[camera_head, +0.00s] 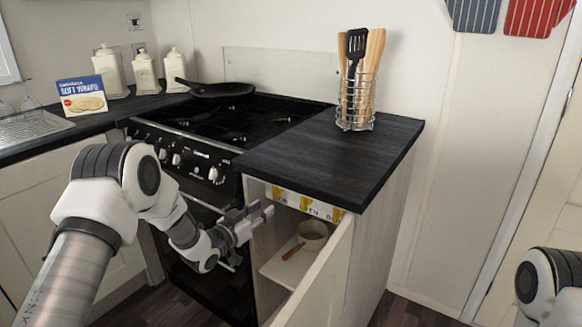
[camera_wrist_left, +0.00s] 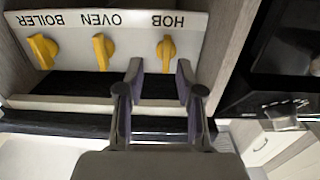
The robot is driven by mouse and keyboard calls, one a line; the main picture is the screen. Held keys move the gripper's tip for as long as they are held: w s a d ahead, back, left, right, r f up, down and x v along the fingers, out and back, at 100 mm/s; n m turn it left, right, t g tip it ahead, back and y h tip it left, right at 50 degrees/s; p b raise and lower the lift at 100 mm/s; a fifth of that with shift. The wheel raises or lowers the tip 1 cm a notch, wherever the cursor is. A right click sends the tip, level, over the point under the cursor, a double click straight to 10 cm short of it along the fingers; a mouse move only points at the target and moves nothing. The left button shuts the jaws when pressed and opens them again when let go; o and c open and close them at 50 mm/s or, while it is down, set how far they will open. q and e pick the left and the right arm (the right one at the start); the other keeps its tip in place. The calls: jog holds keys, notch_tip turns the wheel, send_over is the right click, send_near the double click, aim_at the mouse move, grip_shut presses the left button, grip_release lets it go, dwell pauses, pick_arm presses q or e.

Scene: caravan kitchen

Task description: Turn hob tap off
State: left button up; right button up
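The hob tap (camera_wrist_left: 166,50) is a yellow lever on a white panel, below an upside-down HOB label in the left wrist view. Its handle points roughly along the picture's vertical. In the head view the hob tap (camera_head: 279,194) is the leftmost yellow one, inside the open cupboard. My left gripper (camera_wrist_left: 160,82) is open and empty, its two fingers parted just short of the hob tap, one to either side of its line. In the head view the left gripper (camera_head: 263,212) is at the cupboard opening. My right gripper is out of view.
The oven tap (camera_wrist_left: 102,52) and boiler tap (camera_wrist_left: 43,50) sit beside the hob tap. The open cupboard door (camera_head: 325,280) stands right of my left gripper. A pan (camera_head: 312,235) is on the shelf below. The black worktop (camera_head: 330,160) overhangs the panel.

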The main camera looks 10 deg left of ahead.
aim_at(274, 188)
pick_arm(q)
jog(key=shift+t, duration=0.3)
jog(key=w+r, duration=0.1)
jog(key=w, duration=0.1)
jog(key=w+d+r, duration=0.1)
jog(key=w, duration=0.1)
jog(key=w+r, duration=0.1)
jog(key=w, duration=0.1)
jog(key=shift+d, duration=0.2)
jog(key=shift+w+d+r, duration=0.1)
jog(key=shift+w+r, duration=0.05)
jog(key=shift+w, duration=0.4)
grip_shut()
jog(key=shift+s, duration=0.1)
